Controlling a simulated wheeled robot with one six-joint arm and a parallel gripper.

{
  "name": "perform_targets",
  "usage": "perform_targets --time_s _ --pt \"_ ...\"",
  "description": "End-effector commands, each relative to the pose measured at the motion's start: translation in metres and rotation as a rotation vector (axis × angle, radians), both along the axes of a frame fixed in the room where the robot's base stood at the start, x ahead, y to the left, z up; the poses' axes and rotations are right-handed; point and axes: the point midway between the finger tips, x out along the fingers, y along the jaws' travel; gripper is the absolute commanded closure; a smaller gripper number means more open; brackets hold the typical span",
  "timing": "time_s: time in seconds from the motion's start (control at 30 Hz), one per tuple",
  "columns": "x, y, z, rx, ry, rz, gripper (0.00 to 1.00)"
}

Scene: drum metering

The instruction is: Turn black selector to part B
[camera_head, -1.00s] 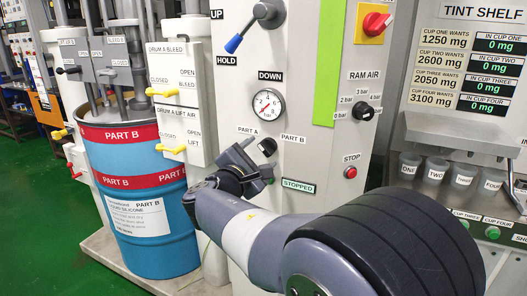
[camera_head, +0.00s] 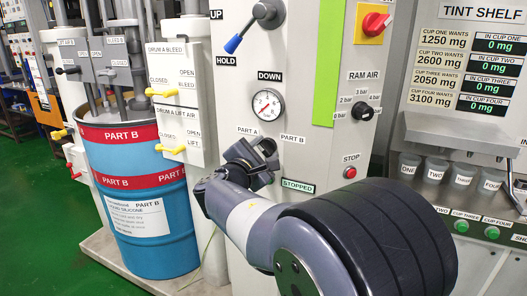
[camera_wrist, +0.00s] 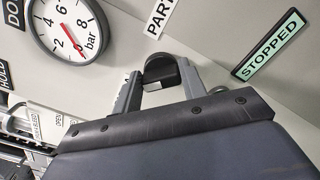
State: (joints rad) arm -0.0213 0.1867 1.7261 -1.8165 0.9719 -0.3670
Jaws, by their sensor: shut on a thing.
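The black selector (camera_wrist: 160,70) sits on the pale machine panel, between the two fingers of my gripper (camera_wrist: 160,82) in the wrist view. My gripper is shut on it. In the head view my gripper (camera_head: 262,152) is up against the panel, below the PART A label (camera_head: 247,131) and the PART B label (camera_head: 292,139), and mostly hides the selector. I cannot tell which label the selector points to. The STOPPED display (camera_head: 298,186) is lit green, to the lower right of my gripper.
A pressure gauge (camera_head: 268,104) is just above the selector. A red stop button (camera_head: 350,172) and a ram air knob (camera_head: 363,111) are to the right. A blue lever (camera_head: 234,43) is higher up. The blue PART B drum (camera_head: 145,190) stands at left.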

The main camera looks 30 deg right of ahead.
Motion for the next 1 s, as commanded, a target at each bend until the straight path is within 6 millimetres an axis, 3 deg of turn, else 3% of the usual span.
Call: perform_targets --time_s 0.13,0.47,1.0 --pt "0.000 0.000 0.000 0.000 0.000 0.000 0.82" --pt "-0.001 0.000 -0.003 0.029 -0.038 -0.001 0.83" --pt "-0.002 -0.001 -0.010 0.291 -0.375 0.000 0.83"
